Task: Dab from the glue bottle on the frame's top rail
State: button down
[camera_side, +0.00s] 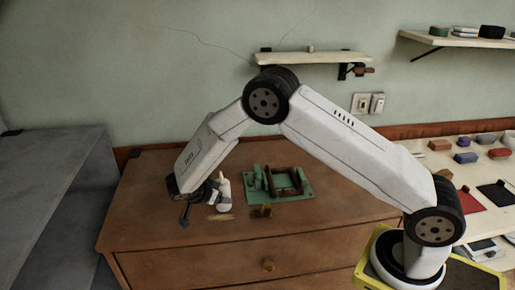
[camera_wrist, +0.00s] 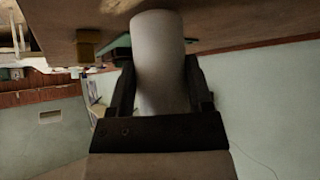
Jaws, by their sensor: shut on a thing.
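The white glue bottle (camera_side: 224,196) is near the middle of the wooden dresser top, roughly upright in the side view. My gripper (camera_side: 212,190) comes at it from the left and is shut on it. In the wrist view the bottle (camera_wrist: 160,62) is a plain white cylinder between the two dark fingers of my gripper (camera_wrist: 160,85). I cannot tell whether its base touches the dresser. The brown frame (camera_side: 287,173) is with a green holder on a green mat (camera_side: 262,197), to the right of the bottle and apart from it.
A small yellowish-brown block (camera_side: 262,211) sits in front of the mat, and also shows in the wrist view (camera_wrist: 88,46). A thin light strip (camera_side: 220,217) lies before the bottle. A wall shelf (camera_side: 312,58) hangs behind. The dresser top (camera_side: 150,210) is clear at left.

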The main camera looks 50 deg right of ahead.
jog(key=shift+f, duration=0.55)
grip_release()
jog(key=shift+a, duration=0.1)
jog(key=v, duration=0.7)
jog(key=shift+a+r, duration=0.2)
jog(key=shift+r, duration=0.1)
dwell(0.5)
jog(key=s+d+r+n+t+y, duration=0.1)
jog(key=s+r+n+y, duration=0.1)
jog(key=s+n, duration=0.4)
jog(key=s+d+r+n+t+y, duration=0.1)
jog(key=s+d+r+n+y, duration=0.1)
jog(key=s+n+y, duration=0.2)
jog(key=s+d+r+n+y, duration=0.2)
jog(key=s+n+y, duration=0.1)
jog(key=s+n, duration=0.5)
jog(key=shift+s+t, duration=0.4)
jog(key=shift+s, duration=1.15)
